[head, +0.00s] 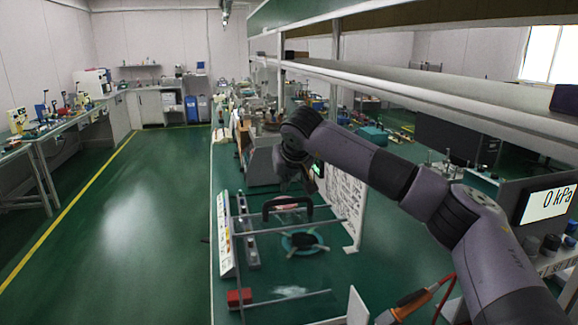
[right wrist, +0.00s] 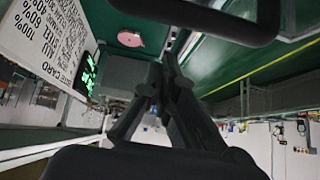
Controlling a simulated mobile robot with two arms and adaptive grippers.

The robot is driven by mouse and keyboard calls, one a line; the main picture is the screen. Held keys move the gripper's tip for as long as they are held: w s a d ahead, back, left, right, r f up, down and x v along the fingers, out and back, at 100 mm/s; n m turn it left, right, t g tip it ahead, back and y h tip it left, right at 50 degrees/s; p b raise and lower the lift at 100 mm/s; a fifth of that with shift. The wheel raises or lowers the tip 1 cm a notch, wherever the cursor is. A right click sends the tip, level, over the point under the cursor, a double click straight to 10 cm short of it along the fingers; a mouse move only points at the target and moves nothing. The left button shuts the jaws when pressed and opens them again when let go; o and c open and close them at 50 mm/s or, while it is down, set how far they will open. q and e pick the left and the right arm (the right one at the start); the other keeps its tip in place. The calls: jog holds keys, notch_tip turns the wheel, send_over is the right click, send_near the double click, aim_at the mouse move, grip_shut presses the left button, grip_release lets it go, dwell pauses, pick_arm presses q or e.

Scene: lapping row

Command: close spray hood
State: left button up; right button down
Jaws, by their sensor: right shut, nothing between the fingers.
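The spray hood (head: 290,230) stands on the green bench in the head view. It has thin grey frame bars, and its panels look clear. Its dark curved handle (head: 287,205) is at the upper part of the frame. The handle also shows large at the top of the right wrist view (right wrist: 205,28). I cannot tell how far the hood is open. My right gripper (head: 290,184) is just behind and above the handle in the head view. Its fingers (right wrist: 163,75) are shut and empty, apart from the handle in the right wrist view. My left gripper is not in view.
A teal round dish (head: 303,243) and a red block (head: 239,297) show within or beside the hood's frame. A white printed card (head: 345,195) stands at the right. A long shelf (head: 400,85) runs above the bench. A pressure display (head: 550,203) is at far right. The left aisle is clear.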

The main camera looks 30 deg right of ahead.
aim_at(290, 213)
jog(key=shift+s+a+p, duration=0.2)
jog(key=shift+s+a, duration=0.1)
jog(key=shift+s, duration=0.7)
jog(key=shift+s+a+p, duration=0.15)
jog(key=shift+s+a, duration=0.1)
jog(key=shift+s, duration=0.75)
jog(key=shift+w+f, duration=0.1)
jog(key=shift+d, duration=0.1)
